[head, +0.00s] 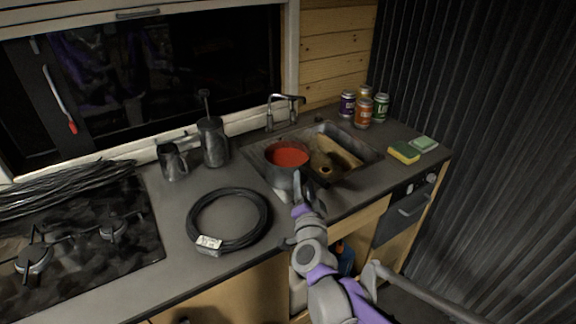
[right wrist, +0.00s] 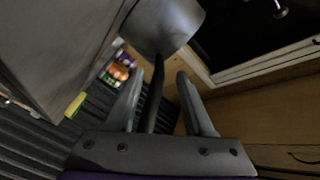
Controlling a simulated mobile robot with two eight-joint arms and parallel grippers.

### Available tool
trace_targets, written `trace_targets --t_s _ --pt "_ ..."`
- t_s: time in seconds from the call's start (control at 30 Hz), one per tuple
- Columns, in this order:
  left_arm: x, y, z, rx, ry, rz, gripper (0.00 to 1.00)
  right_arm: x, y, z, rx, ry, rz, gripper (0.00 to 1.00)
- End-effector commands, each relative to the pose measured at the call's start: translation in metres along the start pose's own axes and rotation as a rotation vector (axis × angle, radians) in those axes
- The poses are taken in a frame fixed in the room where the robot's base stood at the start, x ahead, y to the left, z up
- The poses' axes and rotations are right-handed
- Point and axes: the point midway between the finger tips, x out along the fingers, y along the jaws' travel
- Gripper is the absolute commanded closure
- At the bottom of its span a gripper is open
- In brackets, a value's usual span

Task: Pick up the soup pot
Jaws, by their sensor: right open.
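The soup pot (head: 284,176) is a round grey pot with red soup in it. It is on the counter at the left edge of the sink. My right gripper (head: 303,188) is at the pot's near side in the head view. In the right wrist view, the pot (right wrist: 165,25) is at the top and its dark handle (right wrist: 155,95) runs down between the two fingers. My right gripper (right wrist: 158,82) is open, with a finger on each side of the handle; gaps show beside it. My left gripper is not in view.
A sink (head: 345,150) with a brown board is right of the pot. Several cans (head: 363,112) and a yellow-green sponge (head: 404,152) are beyond it. A coiled black cable (head: 230,245), a mug (head: 172,161), a French press (head: 213,142) and a hob (head: 80,235) are left.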

Motion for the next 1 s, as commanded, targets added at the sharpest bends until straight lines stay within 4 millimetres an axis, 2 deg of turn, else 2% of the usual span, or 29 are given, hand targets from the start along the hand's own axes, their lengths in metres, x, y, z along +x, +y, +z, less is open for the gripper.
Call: trace_targets --t_s 0.1,0.23,0.53,0.8,0.83,1.0 --pt "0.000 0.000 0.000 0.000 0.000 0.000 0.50 0.021 0.000 0.001 0.000 0.000 0.001 0.48" --pt "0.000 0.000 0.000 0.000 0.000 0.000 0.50 0.036 0.000 0.001 0.001 0.000 0.000 0.48" --pt "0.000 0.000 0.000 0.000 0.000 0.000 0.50 0.041 0.000 0.001 0.001 -0.001 0.000 0.48" --pt "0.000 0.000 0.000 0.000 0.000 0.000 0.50 0.041 0.000 0.001 0.001 -0.001 0.001 0.96" --pt "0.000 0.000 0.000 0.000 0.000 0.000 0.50 0.041 0.000 0.001 0.001 -0.001 0.001 1.00" --pt "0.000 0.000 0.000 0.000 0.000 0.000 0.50 0.041 0.001 0.001 0.001 -0.002 0.001 1.00"
